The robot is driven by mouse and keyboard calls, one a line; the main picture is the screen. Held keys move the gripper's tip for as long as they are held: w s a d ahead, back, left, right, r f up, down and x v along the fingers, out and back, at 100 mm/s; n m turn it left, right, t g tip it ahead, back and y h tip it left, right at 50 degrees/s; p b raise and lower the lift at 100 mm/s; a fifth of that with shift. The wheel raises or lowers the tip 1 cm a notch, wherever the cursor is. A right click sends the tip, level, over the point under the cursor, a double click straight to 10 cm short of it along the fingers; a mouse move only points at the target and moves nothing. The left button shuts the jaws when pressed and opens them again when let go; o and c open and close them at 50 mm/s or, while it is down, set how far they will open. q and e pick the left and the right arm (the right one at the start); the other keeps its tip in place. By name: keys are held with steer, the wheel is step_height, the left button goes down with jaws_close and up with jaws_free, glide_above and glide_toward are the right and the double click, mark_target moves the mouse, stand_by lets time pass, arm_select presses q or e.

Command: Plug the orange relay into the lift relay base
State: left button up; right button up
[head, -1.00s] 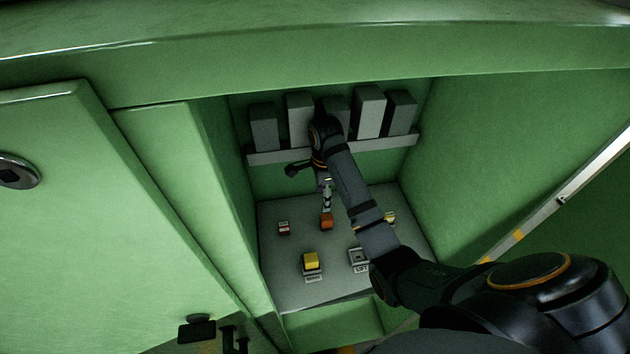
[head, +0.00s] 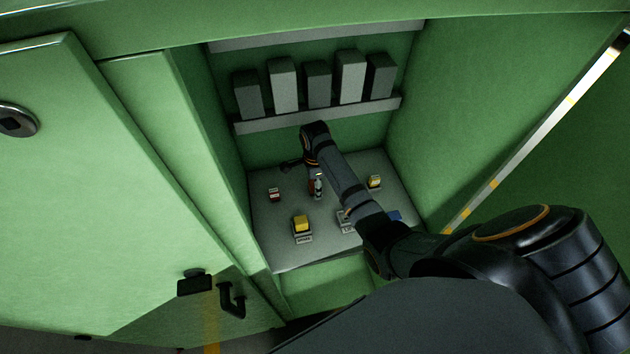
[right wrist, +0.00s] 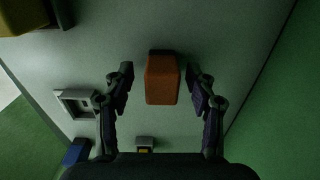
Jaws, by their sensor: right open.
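The orange relay (right wrist: 161,78) is a small block on the grey panel (right wrist: 230,60) in the right wrist view. My right gripper (right wrist: 160,85) is open, with one finger on each side of the relay and a gap on both sides. In the head view my right gripper (head: 318,186) is down at the relay (head: 311,187), mostly covering it. The lift relay base (head: 344,218) is a grey socket, partly hidden behind my right arm in the head view. In the right wrist view a grey square socket with an empty opening (right wrist: 75,103) lies left of the gripper. My left gripper is not in view.
A yellow relay (head: 302,223) sits in a base left of the lift base. A red-and-white part (head: 274,194), another yellow part (head: 375,181) and a blue part (head: 393,215) are on the panel. Green cabinet walls (head: 480,100) enclose it; several grey blocks (head: 283,84) stand behind.

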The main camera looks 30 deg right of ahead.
steer(key=shift+c, duration=0.2)
steer(key=shift+w, duration=0.1)
steer(key=shift+c, duration=1.1)
jaws_close()
steer(key=shift+r, duration=1.4)
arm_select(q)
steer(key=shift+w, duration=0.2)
arm_select(e)
steer(key=shift+r, duration=1.1)
